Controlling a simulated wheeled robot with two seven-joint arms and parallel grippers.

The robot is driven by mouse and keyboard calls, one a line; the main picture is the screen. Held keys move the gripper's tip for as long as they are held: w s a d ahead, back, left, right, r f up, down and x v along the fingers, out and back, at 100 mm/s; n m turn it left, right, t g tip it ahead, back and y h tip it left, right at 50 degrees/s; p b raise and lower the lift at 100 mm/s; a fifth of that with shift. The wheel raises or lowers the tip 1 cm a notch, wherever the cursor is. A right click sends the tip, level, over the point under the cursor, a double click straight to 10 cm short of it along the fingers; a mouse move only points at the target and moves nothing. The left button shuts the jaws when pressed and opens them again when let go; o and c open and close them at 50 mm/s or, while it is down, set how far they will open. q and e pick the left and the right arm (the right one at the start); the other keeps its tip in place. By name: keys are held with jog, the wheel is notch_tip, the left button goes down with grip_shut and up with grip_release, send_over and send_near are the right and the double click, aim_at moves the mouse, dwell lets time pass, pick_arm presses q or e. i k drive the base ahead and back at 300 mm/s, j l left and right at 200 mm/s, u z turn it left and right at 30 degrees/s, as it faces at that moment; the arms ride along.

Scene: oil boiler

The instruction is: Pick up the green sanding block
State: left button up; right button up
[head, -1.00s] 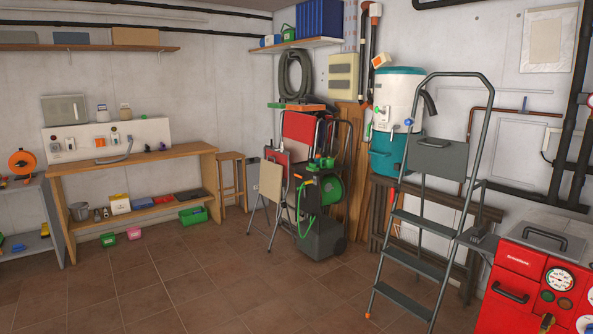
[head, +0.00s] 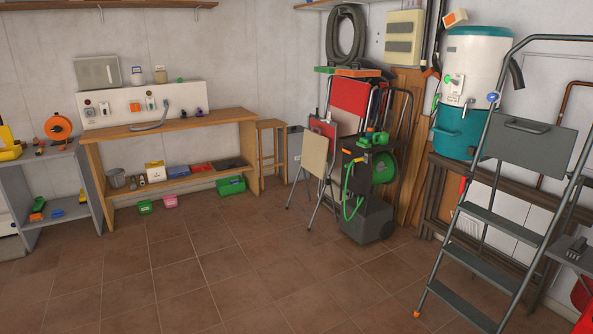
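I cannot tell for sure which thing is the green sanding block. A small green object (head: 38,205) lies on the lower shelf of the grey unit at the far left, too small to make out. Another green item (head: 375,139) sits on top of the dark machine with the green hose reel. Neither of my grippers shows in the head view.
The wooden workbench (head: 180,128) stands against the back wall, with a stool (head: 272,150) beside it. A grey stepladder (head: 500,215) stands at the right. A folding chair and the hose machine (head: 372,222) stand in the middle. The tiled floor in front is clear.

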aim_at(363, 142)
jog(key=i, duration=4.2)
jog(key=i+z, duration=0.25)
jog(key=i+j+z, duration=0.25)
jog(key=i, duration=0.2)
